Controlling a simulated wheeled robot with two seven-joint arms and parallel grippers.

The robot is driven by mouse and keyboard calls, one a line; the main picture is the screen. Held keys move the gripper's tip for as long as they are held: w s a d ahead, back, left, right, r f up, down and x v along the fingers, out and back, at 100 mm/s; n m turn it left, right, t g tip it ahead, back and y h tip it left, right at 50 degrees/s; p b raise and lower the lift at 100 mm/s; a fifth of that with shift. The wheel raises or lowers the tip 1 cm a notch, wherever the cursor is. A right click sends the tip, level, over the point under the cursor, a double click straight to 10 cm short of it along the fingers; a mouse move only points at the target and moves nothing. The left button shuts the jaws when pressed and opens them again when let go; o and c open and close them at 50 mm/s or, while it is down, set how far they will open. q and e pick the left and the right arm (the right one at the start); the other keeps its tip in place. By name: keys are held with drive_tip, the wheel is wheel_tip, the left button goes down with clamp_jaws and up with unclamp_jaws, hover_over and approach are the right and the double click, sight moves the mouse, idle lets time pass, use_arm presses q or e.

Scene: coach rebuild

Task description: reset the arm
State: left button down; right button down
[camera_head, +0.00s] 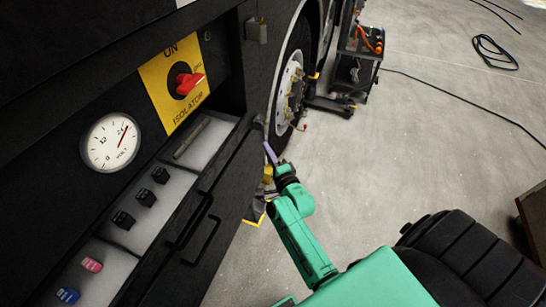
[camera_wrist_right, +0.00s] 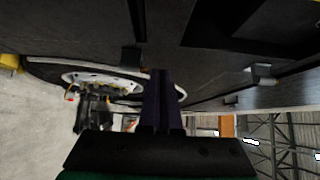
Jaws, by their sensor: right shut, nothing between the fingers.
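My right arm is green and reaches up from the bottom right of the head view. Its gripper (camera_head: 270,153) has slim purple fingers and is beside the dark side of the coach, near the wheel. In the right wrist view the fingers (camera_wrist_right: 161,100) are together with nothing between them. The fingertips overlap the dark coach panel in that view; whether they touch it I cannot tell. My left gripper is not in the head view.
The coach side holds a yellow isolator plate with a red switch (camera_head: 188,83), a voltmeter (camera_head: 109,142) and an open tray (camera_head: 208,146) with fuses. A wheel (camera_head: 291,88) and tool cart (camera_head: 358,60) stand beyond.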

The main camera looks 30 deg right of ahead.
drive_tip(key=s+a+f+n+g+y, duration=0.1)
drive_tip(key=s+a+f+n+g, duration=0.2)
drive_tip(key=s+f, duration=0.45)
drive_tip(key=s+f+n+g+y, duration=0.1)
drive_tip(key=s+f+n+g, duration=0.3)
drive_tip(key=f, duration=0.7)
drive_tip(key=s+a+f+n+g+y, duration=0.15)
drive_tip(key=s+f+n, duration=0.3)
drive_tip(key=f, duration=0.45)
drive_tip(key=s+d+f+n+g, duration=0.1)
drive_tip(key=s+f+n+g, duration=0.1)
drive_tip(key=s, duration=0.7)
drive_tip(key=s+d+f+n+g+h, duration=0.1)
drive_tip(key=s+d+f+n+g, duration=0.1)
drive_tip(key=s+f, duration=0.5)
drive_tip(key=s+d+f+n+g+h, duration=0.1)
drive_tip(key=s+f+n+g, duration=0.3)
drive_tip(key=s, duration=0.7)
drive_tip(key=shift+d+f+n, duration=0.2)
drive_tip(key=shift+d+n, duration=0.55)
drive_tip(key=shift+n, duration=0.3)
drive_tip(key=shift+g, duration=0.25)
